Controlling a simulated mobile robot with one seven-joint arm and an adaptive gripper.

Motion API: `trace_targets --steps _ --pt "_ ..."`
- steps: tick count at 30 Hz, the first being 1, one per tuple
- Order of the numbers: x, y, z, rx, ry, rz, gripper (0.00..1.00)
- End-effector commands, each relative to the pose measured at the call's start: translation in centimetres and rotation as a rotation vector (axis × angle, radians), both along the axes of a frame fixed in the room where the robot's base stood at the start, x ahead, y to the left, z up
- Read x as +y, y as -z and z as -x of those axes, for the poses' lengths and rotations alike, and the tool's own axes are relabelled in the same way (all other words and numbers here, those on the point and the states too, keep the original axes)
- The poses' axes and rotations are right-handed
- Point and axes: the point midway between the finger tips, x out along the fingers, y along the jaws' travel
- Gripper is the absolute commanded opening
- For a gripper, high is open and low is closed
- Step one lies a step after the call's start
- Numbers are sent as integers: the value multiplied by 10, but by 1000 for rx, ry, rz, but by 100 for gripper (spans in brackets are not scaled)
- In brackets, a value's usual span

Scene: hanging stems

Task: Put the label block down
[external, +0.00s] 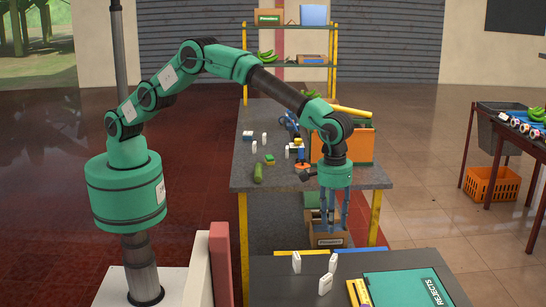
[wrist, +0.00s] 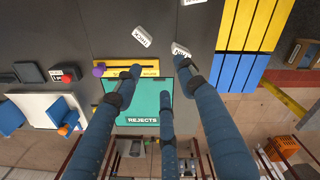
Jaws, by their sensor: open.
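Three white label blocks stand on the dark front table: a left one (external: 297,262), a right one (external: 333,262) and a nearer one (external: 325,284). The wrist view shows white label blocks too, one with dark lettering (wrist: 142,37) and one close to a fingertip (wrist: 181,50); I cannot tell if they touch. My gripper (external: 333,226) points down above the table's far edge. Its three blue fingers are spread in the wrist view (wrist: 160,80), with no block between them.
A teal REJECTS panel (external: 408,290) lies on the front table. Yellow and blue strips (wrist: 225,55) run along one edge. A cardboard box (external: 327,240) stands lower, behind my fingers.

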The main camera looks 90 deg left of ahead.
Motion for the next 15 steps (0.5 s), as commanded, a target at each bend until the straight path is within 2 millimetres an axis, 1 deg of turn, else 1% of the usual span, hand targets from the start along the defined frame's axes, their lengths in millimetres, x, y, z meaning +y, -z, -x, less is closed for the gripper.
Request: trace_targets --steps 1,3,10,15 --pt "14 -19 -2 -10 8 6 40" --pt "31 -40 -2 -18 27 10 40" --pt "91 -106 3 -54 85 23 40" --pt "135 -150 13 -81 128 29 40"
